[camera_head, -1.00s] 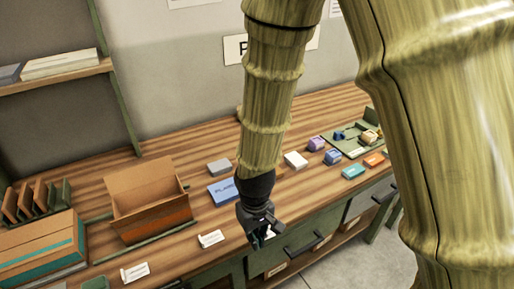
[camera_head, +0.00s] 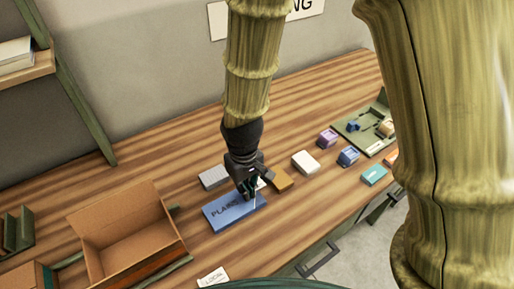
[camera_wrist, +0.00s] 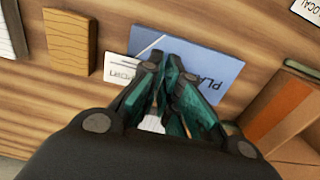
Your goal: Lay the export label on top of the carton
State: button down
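My gripper (camera_head: 250,200) is over the blue pad (camera_head: 218,216) on the bench. Its two green-padded fingers (camera_wrist: 163,62) are close together on a small white label (camera_wrist: 122,72). The label sticks out to one side of the fingers; its lettering is partly hidden and too small to read surely. It also shows as a white patch beside the gripper in the head view (camera_head: 262,183). I take it for the export label. The open brown carton (camera_head: 135,245) stands left of the gripper, flaps up; its edge shows at right in the wrist view (camera_wrist: 275,112).
A second white label (camera_head: 213,277) lies near the bench's front edge. A grey block (camera_head: 213,177), an orange-brown block (camera_head: 281,180) and a white block (camera_head: 305,162) stand around the blue pad. A green tray (camera_head: 365,127) is at the far right.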

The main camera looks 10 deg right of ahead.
jog(key=w+d+p, duration=0.1)
jog(key=w+d, duration=0.1)
jog(key=w, duration=0.2)
jog(key=w+d+p, duration=0.1)
jog(key=w+p, duration=0.1)
jog(key=w, duration=0.2)
jog(key=w+d+f+p, duration=0.1)
jog(key=w+d, duration=0.1)
jog(key=w, duration=0.2)
jog(key=shift+w+d, duration=0.2)
jog(key=shift+d, duration=0.1)
jog(key=shift+w+d+f, duration=0.15)
jog(key=shift+w+f, duration=0.1)
jog(key=shift+w, duration=0.1)
jog(key=shift+s+f+p, duration=0.2)
jog(key=shift+f+p, duration=0.1)
jog(key=shift+p, duration=0.2)
jog(key=shift+f+p, duration=0.55)
jog(key=shift+f, duration=0.8)
jog(key=shift+w+f, duration=0.1)
jog(key=shift+f, duration=0.05)
jog(key=c, duration=1.6)
grip_release()
jog(key=shift+c, duration=0.2)
jog(key=shift+r, duration=0.2)
